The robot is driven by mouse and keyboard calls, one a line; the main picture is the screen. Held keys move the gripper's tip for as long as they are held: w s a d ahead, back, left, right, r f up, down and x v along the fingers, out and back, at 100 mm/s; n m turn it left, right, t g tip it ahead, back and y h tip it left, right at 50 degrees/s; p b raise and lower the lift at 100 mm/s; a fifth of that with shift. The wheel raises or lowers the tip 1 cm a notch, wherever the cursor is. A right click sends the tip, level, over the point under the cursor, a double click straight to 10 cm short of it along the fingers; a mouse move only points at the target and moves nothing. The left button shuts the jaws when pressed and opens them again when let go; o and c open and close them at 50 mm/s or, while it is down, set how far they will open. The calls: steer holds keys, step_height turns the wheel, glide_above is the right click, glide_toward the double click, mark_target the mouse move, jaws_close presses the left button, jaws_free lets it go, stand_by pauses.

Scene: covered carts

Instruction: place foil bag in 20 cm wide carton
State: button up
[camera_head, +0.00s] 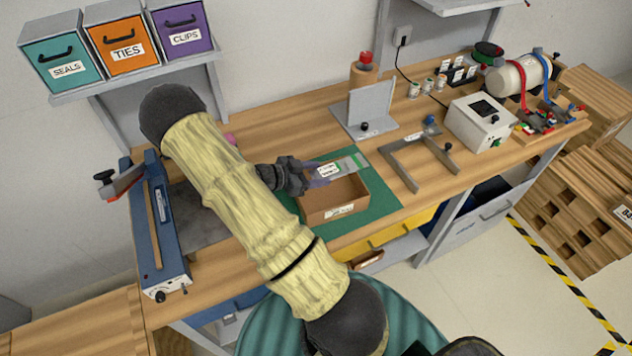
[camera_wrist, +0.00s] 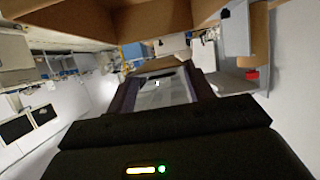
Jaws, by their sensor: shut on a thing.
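The foil bag (camera_head: 347,165) is silvery with a white label and a green strip at its far end. My gripper (camera_head: 318,172) is shut on its near end and holds it roughly flat over the back part of the open brown carton (camera_head: 342,212). In the wrist view the bag (camera_wrist: 162,91) lies between the two dark fingers of my gripper (camera_wrist: 160,88), and brown carton-like walls (camera_wrist: 70,18) fill the top. The carton stands on a green mat (camera_head: 384,202) with a label on its front. The bag hides part of its inside.
A blue sealing device (camera_head: 160,235) stands at the left of the bench. A grey upright plate on a base (camera_head: 368,108) stands behind the carton, and a grey U-shaped frame (camera_head: 418,160) lies to its right. A white box device (camera_head: 482,120) is farther right.

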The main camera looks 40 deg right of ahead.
steer(key=shift+f+p, duration=0.6)
steer(key=shift+f, duration=1.5)
steer(key=shift+f, duration=0.1)
steer(key=shift+f+b, duration=0.3)
steer(key=shift+b, duration=0.1)
steer(key=shift+f, duration=0.1)
steer(key=o, duration=1)
